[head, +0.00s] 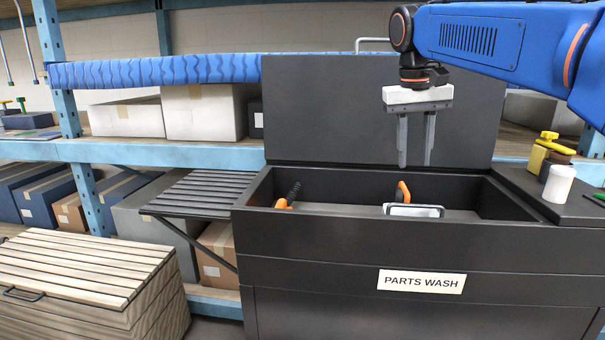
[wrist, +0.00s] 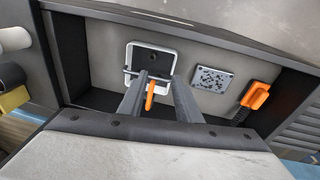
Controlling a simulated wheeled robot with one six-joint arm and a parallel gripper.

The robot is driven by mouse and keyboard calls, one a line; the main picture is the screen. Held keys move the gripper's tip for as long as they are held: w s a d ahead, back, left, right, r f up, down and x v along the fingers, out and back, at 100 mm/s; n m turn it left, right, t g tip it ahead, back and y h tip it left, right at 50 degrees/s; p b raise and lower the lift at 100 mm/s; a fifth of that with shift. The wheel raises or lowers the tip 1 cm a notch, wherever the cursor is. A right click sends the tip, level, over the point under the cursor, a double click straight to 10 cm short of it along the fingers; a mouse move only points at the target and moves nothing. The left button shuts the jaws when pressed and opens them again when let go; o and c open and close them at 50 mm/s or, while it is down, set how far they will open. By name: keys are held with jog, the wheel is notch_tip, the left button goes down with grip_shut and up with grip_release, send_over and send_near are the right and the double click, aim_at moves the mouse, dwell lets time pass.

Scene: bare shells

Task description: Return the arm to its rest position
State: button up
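My arm reaches in from the upper right of the head view. My gripper (head: 415,160) hangs above the dark parts wash tank (head: 350,236), pointing down in front of its raised lid. Its two grey fingers are apart with nothing between them. In the wrist view the gripper (wrist: 160,78) also shows a gap between its fingers. An orange handle (wrist: 150,95) appears in that gap, but it lies below in the tank.
In the tank are a white-framed item (head: 413,211), an orange-handled item (head: 402,192) and an orange-and-black brush (head: 289,196). A speckled grey plate (wrist: 212,79) shows in the wrist view. A white cup (head: 558,183) and yellow bottle (head: 541,153) stand on the right ledge.

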jog(key=s+d+f+t, duration=0.1)
jog(key=s+d+f, duration=0.1)
jog(key=s+f, duration=1)
jog(key=s+d+f+t+y, duration=0.1)
jog(key=s+d+f+t, duration=0.1)
jog(key=s+f, duration=1.1)
notch_tip(320, 180, down, 4)
jog(key=shift+s+d+f+n+t, duration=0.15)
jog(key=shift+s+d+n+t, duration=0.15)
jog(key=shift+n, duration=0.1)
